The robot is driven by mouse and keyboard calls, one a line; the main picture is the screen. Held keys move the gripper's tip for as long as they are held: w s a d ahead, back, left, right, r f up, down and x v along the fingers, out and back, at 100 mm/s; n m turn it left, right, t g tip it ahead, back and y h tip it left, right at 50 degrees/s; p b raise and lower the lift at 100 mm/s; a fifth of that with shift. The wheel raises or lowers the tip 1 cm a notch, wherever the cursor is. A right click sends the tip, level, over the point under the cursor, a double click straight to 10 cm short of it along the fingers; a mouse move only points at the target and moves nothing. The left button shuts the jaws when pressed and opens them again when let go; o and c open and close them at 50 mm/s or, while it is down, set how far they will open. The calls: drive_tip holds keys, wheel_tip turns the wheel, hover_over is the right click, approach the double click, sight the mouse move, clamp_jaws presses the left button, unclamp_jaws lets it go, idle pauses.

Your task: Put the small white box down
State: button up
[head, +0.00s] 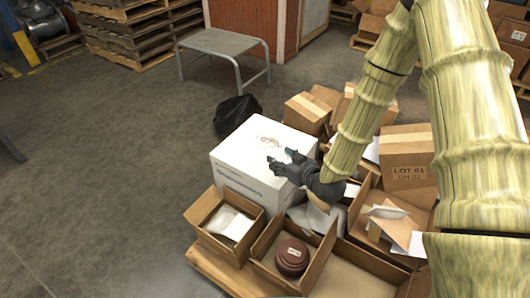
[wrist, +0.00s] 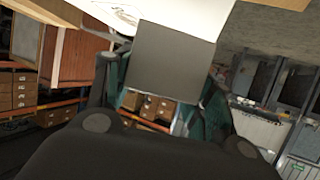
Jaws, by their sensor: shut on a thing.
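My gripper (head: 280,163) is dark and shut on a small plain box, the small white box (wrist: 172,65). In the wrist view its near face is grey in shade, between the two fingers. In the head view the hand mostly hides it. The hand is over the right part of a big white box (head: 240,178) with a printed top and blue lettering on its side. The wrist view also shows that box's white printed top (wrist: 190,14) beyond the held box. I cannot tell whether the held box touches it.
Open cartons crowd the front of the pallet (head: 222,275); one holds a dark red round item (head: 292,257). Closed cartons (head: 407,155) stand behind to the right. A black bag (head: 237,115) and a grey metal table (head: 222,43) are farther back. Floor at left is clear.

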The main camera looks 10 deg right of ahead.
drive_tip(key=shift+w+f, duration=0.15)
drive_tip(key=shift+w, duration=0.05)
drive_tip(key=w+a+b, duration=0.1)
drive_tip(key=w, duration=0.4)
drive_tip(key=w+a+f+b, duration=0.1)
drive_tip(key=w, duration=0.4)
drive_tip(key=w+a+b, duration=0.1)
drive_tip(key=w+a, duration=0.1)
drive_tip(key=w, duration=0.3)
drive_tip(key=shift+f, duration=0.2)
drive_tip(key=shift+w+f+b, duration=0.15)
drive_tip(key=shift+f+b, duration=0.4)
drive_tip(key=shift+f, duration=1.2)
drive_tip(key=shift+f, duration=0.1)
drive_tip(key=o, duration=1.1)
drive_tip(key=shift+o, duration=0.2)
